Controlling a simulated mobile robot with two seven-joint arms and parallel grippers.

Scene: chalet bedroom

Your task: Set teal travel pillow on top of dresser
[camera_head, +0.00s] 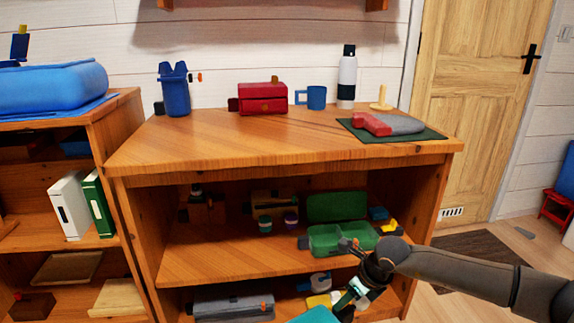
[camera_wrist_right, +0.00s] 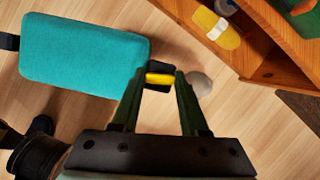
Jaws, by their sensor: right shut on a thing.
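The teal travel pillow (camera_wrist_right: 85,55) is a flat, rounded teal block with dark end tabs; it fills the upper left of the right wrist view. Only its teal edge (camera_head: 316,315) shows at the bottom of the head view. My right gripper (camera_wrist_right: 160,80) is shut on the pillow's dark end tab with a yellow piece, holding the pillow in front of the dresser, below its top. In the head view my right gripper (camera_head: 350,299) is in front of the lower shelves. The wooden dresser (camera_head: 220,152) has an open front. My left gripper is not in view.
On the dresser top stand a blue bin (camera_head: 175,92), red box (camera_head: 263,98), blue mug (camera_head: 316,97), white bottle (camera_head: 347,78) and a green mat (camera_head: 428,135) bearing a red-grey item. The top's front left is clear. A green container (camera_head: 340,239) sits on the shelf.

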